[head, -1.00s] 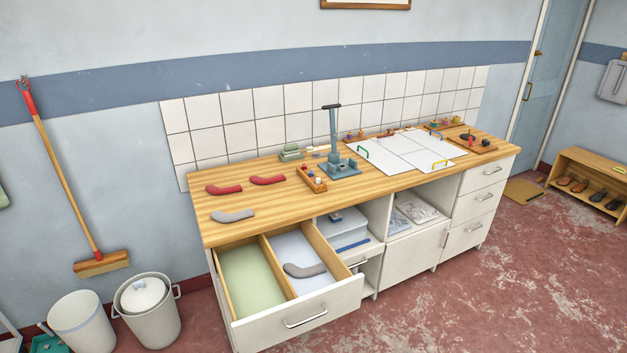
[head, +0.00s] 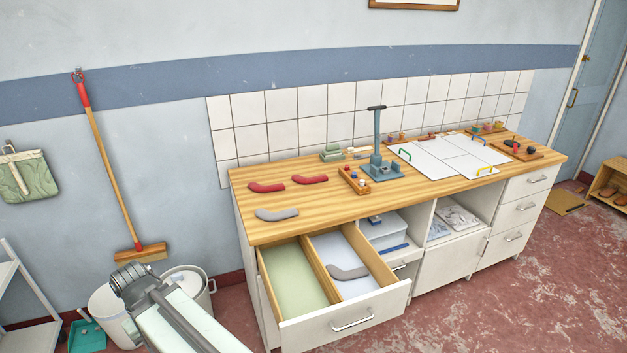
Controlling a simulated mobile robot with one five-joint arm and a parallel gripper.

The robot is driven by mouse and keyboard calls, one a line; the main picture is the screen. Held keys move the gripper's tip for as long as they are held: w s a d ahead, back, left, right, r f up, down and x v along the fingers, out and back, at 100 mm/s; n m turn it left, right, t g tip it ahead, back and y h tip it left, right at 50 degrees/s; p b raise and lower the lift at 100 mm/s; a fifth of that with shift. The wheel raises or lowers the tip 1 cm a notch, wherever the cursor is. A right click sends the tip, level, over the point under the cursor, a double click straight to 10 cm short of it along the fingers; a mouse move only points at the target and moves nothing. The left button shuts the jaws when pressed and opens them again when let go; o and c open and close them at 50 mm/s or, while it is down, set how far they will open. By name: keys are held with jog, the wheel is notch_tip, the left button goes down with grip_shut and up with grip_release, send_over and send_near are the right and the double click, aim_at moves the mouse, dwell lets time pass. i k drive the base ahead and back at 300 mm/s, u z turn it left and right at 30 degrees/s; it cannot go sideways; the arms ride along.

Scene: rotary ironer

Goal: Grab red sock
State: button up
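Two red socks lie on the wooden worktop's left part: one red sock (head: 266,187) nearer the left edge, another red sock (head: 310,179) to its right. A grey sock (head: 277,214) lies in front of them on the worktop. Another grey sock (head: 348,272) lies in the right compartment of the open drawer (head: 352,322). Part of my arm shows at the bottom left, in front of the bins and well apart from the socks. My gripper's fingers cannot be made out, so whether it holds anything is hidden.
The open drawer juts out below the socks; its green-lined left compartment (head: 293,277) looks empty. A small wooden tray (head: 355,183) and a blue press stand (head: 382,170) are right of the socks.

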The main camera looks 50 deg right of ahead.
aim_at(300, 179)
jog(key=z, duration=0.05)
jog(key=i, duration=0.95)
jog(key=u, duration=0.1)
